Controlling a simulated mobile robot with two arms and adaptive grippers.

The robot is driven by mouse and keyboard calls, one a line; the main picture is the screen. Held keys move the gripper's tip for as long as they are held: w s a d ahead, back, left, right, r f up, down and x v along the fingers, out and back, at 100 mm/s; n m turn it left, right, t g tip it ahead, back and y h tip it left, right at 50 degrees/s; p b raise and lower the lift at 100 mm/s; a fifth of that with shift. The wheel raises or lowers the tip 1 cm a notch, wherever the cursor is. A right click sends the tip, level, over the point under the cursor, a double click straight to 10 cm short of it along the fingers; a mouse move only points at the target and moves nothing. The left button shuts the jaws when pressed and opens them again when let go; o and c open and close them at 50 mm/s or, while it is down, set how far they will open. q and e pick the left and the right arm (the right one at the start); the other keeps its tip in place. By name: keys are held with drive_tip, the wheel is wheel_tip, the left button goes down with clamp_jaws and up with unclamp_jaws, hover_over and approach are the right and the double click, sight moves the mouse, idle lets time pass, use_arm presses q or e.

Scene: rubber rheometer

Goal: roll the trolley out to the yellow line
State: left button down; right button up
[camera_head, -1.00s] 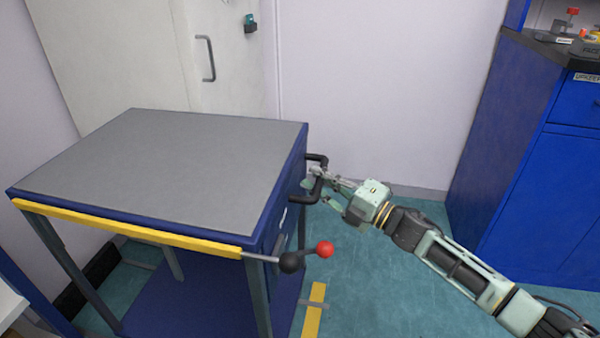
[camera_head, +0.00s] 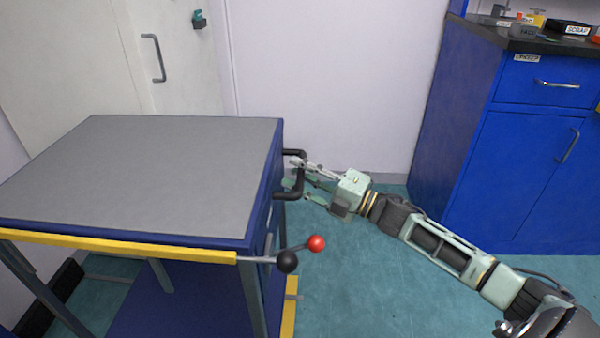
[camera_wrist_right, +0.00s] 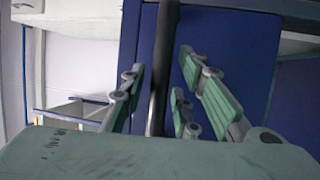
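The trolley has a grey top (camera_head: 150,175), a blue frame and a yellow front edge (camera_head: 120,246). A black handle (camera_head: 300,185) sticks out of its right side; in the right wrist view it is a dark upright bar (camera_wrist_right: 163,70). My right gripper (camera_head: 296,175) is at this handle, with fingers (camera_wrist_right: 158,85) on both sides of the bar and close to it. The yellow line (camera_head: 289,310) shows on the floor just right of the trolley's front right leg, partly hidden by the trolley. My left gripper is out of view.
Rods with a black knob (camera_head: 288,262) and a red knob (camera_head: 317,243) stick out at the trolley's front right corner. A blue cabinet (camera_head: 500,170) stands on the right. A white door (camera_head: 175,70) is behind.

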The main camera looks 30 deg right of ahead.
idle(0.3)
drive_tip(key=v, duration=1.2)
idle(0.4)
